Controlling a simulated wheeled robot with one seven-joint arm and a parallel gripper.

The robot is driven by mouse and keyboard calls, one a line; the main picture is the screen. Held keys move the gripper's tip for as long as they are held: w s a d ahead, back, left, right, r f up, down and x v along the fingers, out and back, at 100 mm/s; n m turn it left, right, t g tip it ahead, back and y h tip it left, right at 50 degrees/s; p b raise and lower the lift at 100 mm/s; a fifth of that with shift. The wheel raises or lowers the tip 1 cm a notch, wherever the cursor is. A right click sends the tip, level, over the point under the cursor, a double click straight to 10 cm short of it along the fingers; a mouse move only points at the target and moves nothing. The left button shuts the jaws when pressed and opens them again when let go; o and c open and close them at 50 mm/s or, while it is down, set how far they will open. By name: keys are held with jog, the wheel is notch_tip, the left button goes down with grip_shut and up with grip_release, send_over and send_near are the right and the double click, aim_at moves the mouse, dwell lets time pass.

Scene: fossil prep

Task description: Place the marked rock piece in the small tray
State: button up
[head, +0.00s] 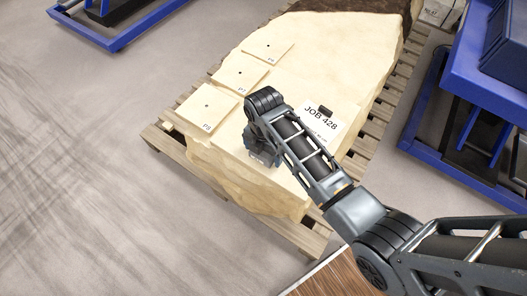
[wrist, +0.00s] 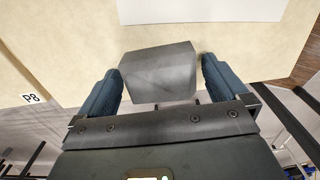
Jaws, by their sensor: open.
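My gripper (head: 264,150) is low over the near part of the big pale rock block (head: 245,185) in the head view. In the wrist view my gripper (wrist: 160,86) has its two blue fingers apart. A plain grey, angular piece (wrist: 158,68) sits between them, with a small gap seen at the right finger; the left finger is very close to it. I see no mark on its visible faces. In the head view this piece is hidden behind my arm. I cannot make out a small tray in either view.
Flat square pale plates, labelled P8 (head: 207,108), P7 (head: 239,72) and a third (head: 267,38), lie along the block's left edge. A white JOB 428 sheet (head: 320,120) lies right of my gripper. The block rests on a wooden pallet (head: 165,150). A blue cart (head: 480,85) stands right.

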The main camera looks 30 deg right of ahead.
jog(key=shift+r, duration=0.1)
jog(key=c, duration=1.3)
